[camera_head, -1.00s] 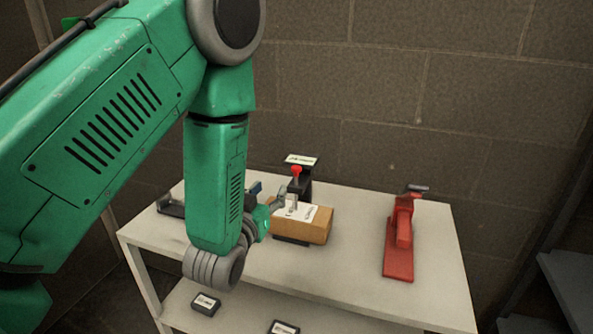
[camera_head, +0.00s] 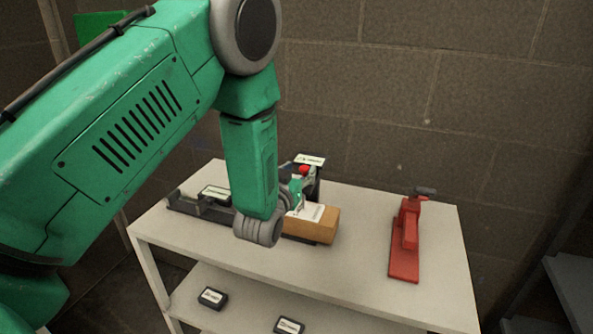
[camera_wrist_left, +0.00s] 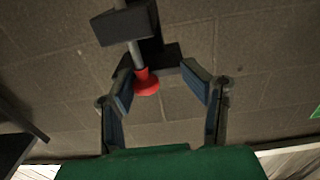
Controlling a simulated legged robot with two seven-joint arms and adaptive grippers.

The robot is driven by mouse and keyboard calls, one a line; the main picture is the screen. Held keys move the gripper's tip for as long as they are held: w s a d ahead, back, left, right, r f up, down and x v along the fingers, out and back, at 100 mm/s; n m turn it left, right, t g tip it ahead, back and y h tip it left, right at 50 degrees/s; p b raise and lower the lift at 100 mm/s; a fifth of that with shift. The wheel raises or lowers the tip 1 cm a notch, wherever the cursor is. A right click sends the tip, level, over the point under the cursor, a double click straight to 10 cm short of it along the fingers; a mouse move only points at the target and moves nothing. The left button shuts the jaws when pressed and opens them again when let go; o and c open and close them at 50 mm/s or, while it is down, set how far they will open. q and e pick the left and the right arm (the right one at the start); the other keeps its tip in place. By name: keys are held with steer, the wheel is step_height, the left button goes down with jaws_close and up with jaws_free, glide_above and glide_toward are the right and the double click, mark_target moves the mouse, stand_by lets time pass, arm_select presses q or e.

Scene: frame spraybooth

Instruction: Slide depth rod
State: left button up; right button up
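A depth rod with a red knob (camera_head: 304,170) stands at a black stand behind a wooden block (camera_head: 318,226) on the table. In the left wrist view the red knob (camera_wrist_left: 147,82) sits at the end of a grey rod (camera_wrist_left: 136,50) that runs through a black block (camera_wrist_left: 124,22). My left gripper (camera_wrist_left: 160,84) is open, with the knob showing between its fingers, nearer the left one in that picture. I cannot tell how far the knob is from the fingers. In the head view my forearm hides part of the hand, which is beside the knob. My right gripper is not in view.
A red tool (camera_head: 405,240) stands on the right of the white table (camera_head: 357,268). A dark fixture (camera_head: 190,208) lies at the left. Small dark labelled boxes (camera_head: 211,297) sit on the lower shelf. A brick wall is behind.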

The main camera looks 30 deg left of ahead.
arm_select(q)
steer(key=shift+d+r, duration=0.15)
steer(key=shift+d, duration=0.8)
jaws_close()
steer(key=shift+w+d, duration=0.1)
steer(key=shift+d, duration=0.2)
steer(key=shift+a+r, duration=0.3)
steer(key=shift+r, duration=0.05)
steer(key=shift+a+r+p, duration=0.25)
steer(key=shift+r+p, duration=0.15)
steer(key=shift+r, duration=0.15)
steer(key=shift+a+r+p, duration=0.25)
steer(key=shift+r+p, duration=0.1)
steer(key=shift+r, duration=0.15)
steer(key=shift+d, duration=0.4)
steer(key=shift+o, duration=2.4)
jaws_free()
steer(key=shift+r, duration=0.2)
steer(key=v, duration=1.3)
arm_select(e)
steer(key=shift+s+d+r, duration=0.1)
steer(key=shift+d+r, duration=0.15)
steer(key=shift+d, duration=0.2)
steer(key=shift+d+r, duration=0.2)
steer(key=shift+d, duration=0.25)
